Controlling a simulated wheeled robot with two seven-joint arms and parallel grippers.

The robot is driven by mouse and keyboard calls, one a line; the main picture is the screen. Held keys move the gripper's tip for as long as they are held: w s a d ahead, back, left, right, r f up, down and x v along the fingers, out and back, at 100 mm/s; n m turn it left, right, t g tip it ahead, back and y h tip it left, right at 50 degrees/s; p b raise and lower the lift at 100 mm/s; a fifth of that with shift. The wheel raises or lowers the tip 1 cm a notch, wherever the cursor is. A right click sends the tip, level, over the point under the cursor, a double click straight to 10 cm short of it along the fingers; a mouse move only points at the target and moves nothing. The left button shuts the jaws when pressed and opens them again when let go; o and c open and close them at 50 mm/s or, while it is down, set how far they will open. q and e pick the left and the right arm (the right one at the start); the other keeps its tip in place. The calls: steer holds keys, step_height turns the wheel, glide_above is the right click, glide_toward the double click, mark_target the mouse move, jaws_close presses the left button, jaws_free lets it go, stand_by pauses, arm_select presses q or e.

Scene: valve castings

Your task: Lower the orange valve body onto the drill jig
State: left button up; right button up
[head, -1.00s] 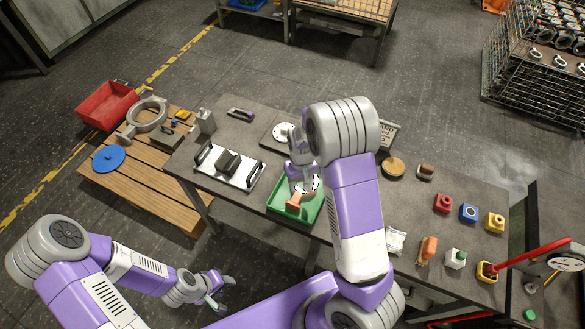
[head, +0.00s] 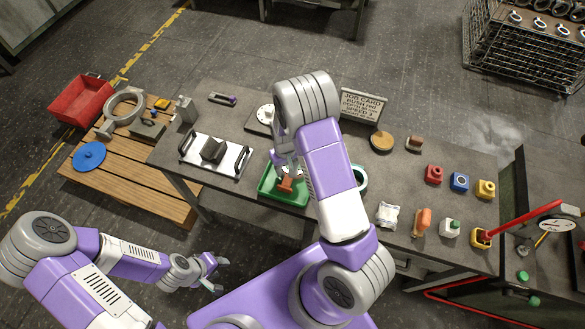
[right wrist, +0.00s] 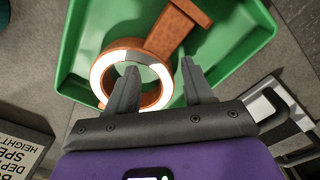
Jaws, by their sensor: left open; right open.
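The orange valve body (head: 286,184) lies in a green tray (head: 265,192) near the table's front edge. In the right wrist view it is a ring with a bright face (right wrist: 105,68) and a bar-like arm. My right gripper (head: 287,166) is over the tray, open and empty. In the wrist view its fingertips (right wrist: 158,66) straddle the ring's right wall; whether the left finger is inside the hole I cannot tell. A silver plate with two handles and a dark block (head: 232,162), seemingly the drill jig, stands left of the tray. My left gripper (head: 220,275) is open, empty and off the table.
A grey plate with a white disc (head: 265,114) and a job card (head: 362,105) stand behind the tray. A teal-rimmed ring (head: 361,178) and white packet (head: 388,214) are to its right. Coloured blocks fill the right end. A wooden pallet (head: 130,178) is at left.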

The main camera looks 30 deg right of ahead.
jaws_close()
stand_by(1.2)
